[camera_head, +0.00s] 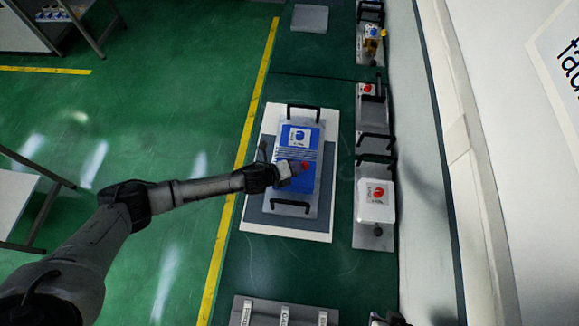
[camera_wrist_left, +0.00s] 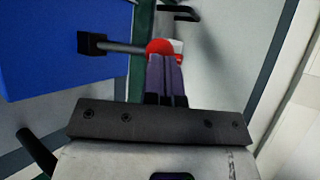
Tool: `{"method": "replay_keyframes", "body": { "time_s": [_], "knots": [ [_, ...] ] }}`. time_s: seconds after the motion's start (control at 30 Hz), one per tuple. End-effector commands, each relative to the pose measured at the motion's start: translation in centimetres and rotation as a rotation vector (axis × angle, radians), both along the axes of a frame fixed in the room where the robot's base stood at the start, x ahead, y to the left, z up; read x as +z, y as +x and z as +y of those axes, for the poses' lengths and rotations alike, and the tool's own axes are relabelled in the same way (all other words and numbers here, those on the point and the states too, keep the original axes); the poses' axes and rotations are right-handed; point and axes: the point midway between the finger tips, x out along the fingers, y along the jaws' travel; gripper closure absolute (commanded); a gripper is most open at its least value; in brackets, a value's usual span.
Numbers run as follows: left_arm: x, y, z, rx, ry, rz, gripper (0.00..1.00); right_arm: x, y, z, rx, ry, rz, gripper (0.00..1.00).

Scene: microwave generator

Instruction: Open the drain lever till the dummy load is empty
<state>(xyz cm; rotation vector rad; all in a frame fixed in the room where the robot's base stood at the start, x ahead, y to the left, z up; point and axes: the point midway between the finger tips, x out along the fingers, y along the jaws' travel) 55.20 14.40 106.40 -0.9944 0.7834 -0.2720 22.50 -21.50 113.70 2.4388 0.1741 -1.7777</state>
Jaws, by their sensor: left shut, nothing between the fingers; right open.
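The dummy load looks like a blue-topped box (camera_head: 297,150) with black handles at both ends. The drain lever is a grey rod with a red ball knob (camera_wrist_left: 160,47), coming out of a black mount (camera_wrist_left: 92,44) on the blue side in the left wrist view. The red knob also shows in the head view (camera_head: 305,165), beside my gripper. My left gripper (camera_head: 286,171) is shut and empty. In the left wrist view its closed fingertips (camera_wrist_left: 166,62) are at the knob and overlap its lower edge; I cannot tell if they touch.
Several grey units with red marks and black handles (camera_head: 375,192) stand to the right of the box, along the wall. A labelled panel (camera_head: 283,311) lies at the bottom. The green floor left of the yellow line (camera_head: 247,140) is mostly open. Tables stand at the left edge.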

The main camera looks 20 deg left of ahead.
Motion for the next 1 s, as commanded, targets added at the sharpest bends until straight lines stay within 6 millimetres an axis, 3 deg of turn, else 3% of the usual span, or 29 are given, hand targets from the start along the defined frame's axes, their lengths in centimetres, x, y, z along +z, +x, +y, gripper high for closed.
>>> {"method": "replay_keyframes", "body": {
  "time_s": [0.4,1.0],
  "knots": [
    [-0.1,-0.1,0.0,-0.001,0.0,0.003,1.0,0.1,0.0,-0.2,0.005,-0.008,-0.001,0.58],
    [0.5,-0.8,1.7,-0.002,0.0,0.002,1.0,1.3,0.0,-0.2,0.004,-0.006,-0.002,0.58]
  ]
}}
